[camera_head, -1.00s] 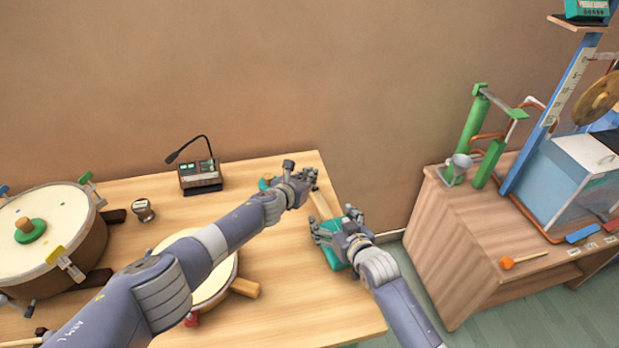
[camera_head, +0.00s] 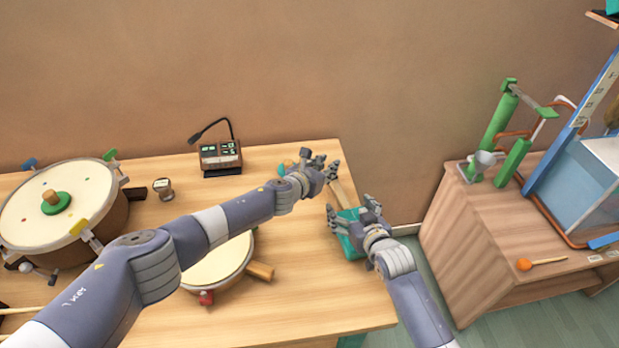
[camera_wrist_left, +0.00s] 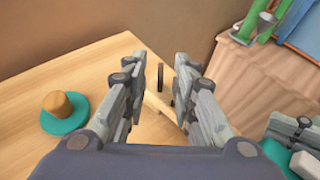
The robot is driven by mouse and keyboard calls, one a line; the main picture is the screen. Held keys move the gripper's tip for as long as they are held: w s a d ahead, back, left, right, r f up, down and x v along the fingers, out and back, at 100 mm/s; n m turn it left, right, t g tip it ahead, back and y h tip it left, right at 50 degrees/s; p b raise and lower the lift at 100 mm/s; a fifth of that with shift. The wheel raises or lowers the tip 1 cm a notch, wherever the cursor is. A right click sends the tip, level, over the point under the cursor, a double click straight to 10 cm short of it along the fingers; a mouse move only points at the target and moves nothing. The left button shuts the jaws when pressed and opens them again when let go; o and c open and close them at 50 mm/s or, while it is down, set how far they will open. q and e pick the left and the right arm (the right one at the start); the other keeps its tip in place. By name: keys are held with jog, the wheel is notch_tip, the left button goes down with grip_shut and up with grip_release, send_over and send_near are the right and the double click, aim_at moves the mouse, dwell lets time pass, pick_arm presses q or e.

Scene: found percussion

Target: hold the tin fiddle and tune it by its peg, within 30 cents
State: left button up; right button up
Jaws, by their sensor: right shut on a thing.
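The tin fiddle has a teal tin body (camera_head: 347,247) at the table's right edge and a pale wooden neck (camera_head: 344,196) pointing away toward the wall. My right gripper (camera_head: 353,214) is shut on the tin body; its fingers hide part of it. My left gripper (camera_head: 326,168) is over the far end of the neck. The neck (camera_wrist_left: 158,104) shows below the disc.
A teal disc with a wooden knob (camera_wrist_left: 62,112) lies left of my left gripper. A tuner-like box with a bent microphone (camera_head: 220,156) stands at the back. Drums (camera_head: 60,215) fill the left. A wooden cabinet (camera_head: 465,235) stands across a gap at right.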

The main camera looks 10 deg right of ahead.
pick_arm(q)
jog(key=v, duration=1)
pick_arm(e)
jog(key=shift+f, duration=0.1)
pick_arm(q)
jog(key=shift+s, duration=0.1)
pick_arm(e)
jog(key=o, duration=1.3)
jog(key=v, duration=1.2)
pick_arm(q)
jog(key=shift+f, duration=0.1)
